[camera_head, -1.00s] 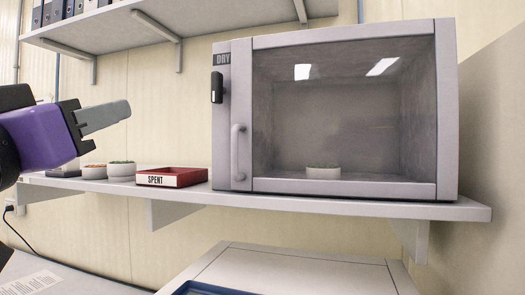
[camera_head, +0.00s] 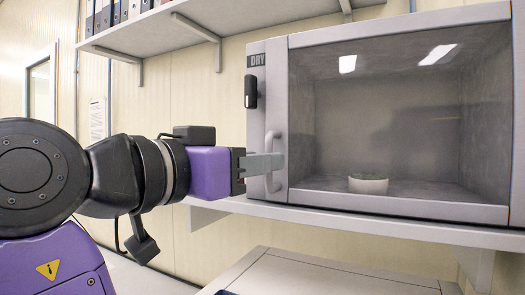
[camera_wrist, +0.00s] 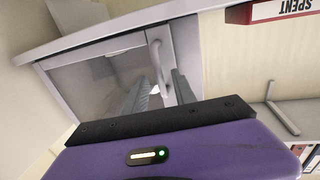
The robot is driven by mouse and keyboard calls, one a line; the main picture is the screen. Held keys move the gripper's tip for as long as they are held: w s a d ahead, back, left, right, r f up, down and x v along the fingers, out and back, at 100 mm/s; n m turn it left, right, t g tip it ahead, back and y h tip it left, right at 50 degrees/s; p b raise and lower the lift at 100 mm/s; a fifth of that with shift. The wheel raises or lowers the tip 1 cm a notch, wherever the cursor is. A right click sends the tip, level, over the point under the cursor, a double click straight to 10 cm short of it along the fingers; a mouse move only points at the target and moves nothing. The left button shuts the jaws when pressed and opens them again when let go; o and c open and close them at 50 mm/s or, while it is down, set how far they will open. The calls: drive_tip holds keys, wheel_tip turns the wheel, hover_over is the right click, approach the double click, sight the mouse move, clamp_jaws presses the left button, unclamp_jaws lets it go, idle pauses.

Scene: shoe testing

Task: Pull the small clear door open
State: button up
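The small clear door (camera_head: 390,120) is the glazed front of a grey cabinet marked DRY, and it looks shut. Its vertical bar handle (camera_head: 272,150) is on the left side of the front. My gripper (camera_head: 264,164) reaches in from the left, with its fingertips at the handle's lower half. In the wrist view, my gripper's two fingers (camera_wrist: 160,90) are apart, and the handle (camera_wrist: 156,62) shows just beyond and between them. I cannot tell whether a finger touches it. A small pale bowl (camera_head: 368,183) stands inside, behind the clear pane.
The cabinet stands on a wall shelf (camera_head: 400,225). A red tray marked SPENT (camera_wrist: 285,10) is beside it in the wrist view. An upper shelf (camera_head: 190,25) with binders hangs above. A pale surface (camera_head: 310,275) lies below. Space in front of the door looks clear.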

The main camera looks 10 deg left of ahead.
drive_tip(key=shift+x, duration=0.75)
clamp_jaws()
idle(0.9)
